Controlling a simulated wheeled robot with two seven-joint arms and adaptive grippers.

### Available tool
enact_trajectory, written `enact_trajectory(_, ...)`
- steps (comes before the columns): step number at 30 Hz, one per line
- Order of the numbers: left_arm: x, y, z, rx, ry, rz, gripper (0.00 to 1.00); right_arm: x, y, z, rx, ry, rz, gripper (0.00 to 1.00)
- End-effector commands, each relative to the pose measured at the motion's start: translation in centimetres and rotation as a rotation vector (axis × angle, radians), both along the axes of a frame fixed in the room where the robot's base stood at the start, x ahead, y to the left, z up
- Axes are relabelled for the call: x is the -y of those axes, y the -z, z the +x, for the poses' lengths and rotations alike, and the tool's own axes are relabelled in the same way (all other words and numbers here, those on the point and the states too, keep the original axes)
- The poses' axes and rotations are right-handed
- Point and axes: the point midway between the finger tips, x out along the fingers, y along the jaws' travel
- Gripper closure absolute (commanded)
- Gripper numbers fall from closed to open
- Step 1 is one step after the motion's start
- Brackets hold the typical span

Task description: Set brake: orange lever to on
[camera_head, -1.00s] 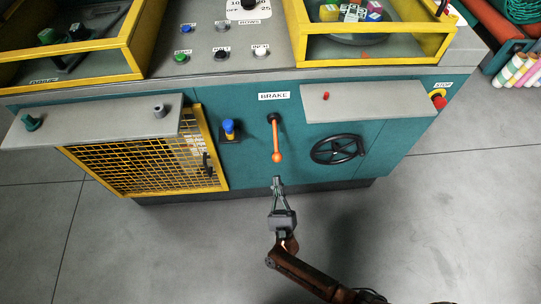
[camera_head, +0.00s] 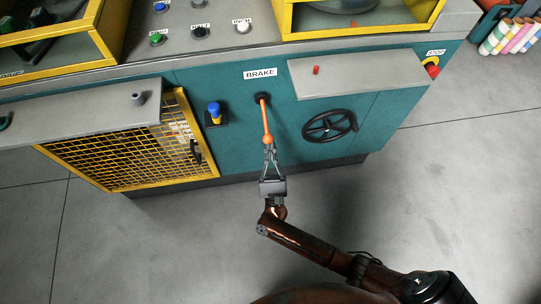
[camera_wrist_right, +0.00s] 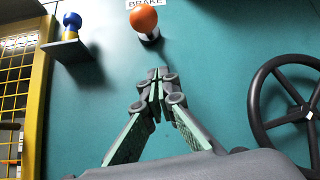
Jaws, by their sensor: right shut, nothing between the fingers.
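The orange brake lever (camera_head: 265,122) is on the teal front panel under the white BRAKE label (camera_head: 260,74). In the head view it hangs from its dark pivot (camera_head: 261,97) with its ball end low. My right gripper (camera_head: 269,149) is close by the ball end, with its fingertips together and empty. In the right wrist view the orange ball (camera_wrist_right: 144,19) shows above and beyond the shut fingertips (camera_wrist_right: 158,84), apart from them in the picture. Whether they touch cannot be told. The lever's shaft is mostly hidden behind the ball there. My left gripper is not in view.
A black handwheel (camera_head: 330,126) is right of the lever, under a grey ledge (camera_head: 360,76). A blue-topped knob (camera_head: 214,112) and a yellow mesh door (camera_head: 125,150) are to the left. A red stop button (camera_head: 431,67) is at the right corner. The floor in front is clear.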

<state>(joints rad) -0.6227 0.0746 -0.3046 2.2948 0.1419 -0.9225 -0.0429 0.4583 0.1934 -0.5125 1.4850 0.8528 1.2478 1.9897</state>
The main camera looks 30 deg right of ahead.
Motion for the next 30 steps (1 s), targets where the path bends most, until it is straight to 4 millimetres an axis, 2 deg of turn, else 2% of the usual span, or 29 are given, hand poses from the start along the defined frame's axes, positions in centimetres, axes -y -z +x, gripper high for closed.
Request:
enact_trajectory(6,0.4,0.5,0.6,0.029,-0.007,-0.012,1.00,1.2,-3.1,3.0,0.001,0.000,0.001,1.00)
enact_trajectory(9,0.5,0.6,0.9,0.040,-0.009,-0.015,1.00,0.4,-3.5,1.3,-0.003,-0.001,0.003,1.00)
enact_trajectory(15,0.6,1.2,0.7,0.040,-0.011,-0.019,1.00,-0.4,-4.4,-0.2,-0.003,0.000,0.000,1.00)
enact_trajectory(30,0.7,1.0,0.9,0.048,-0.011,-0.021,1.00,-0.5,-4.6,-0.5,-0.002,0.001,0.000,1.00)
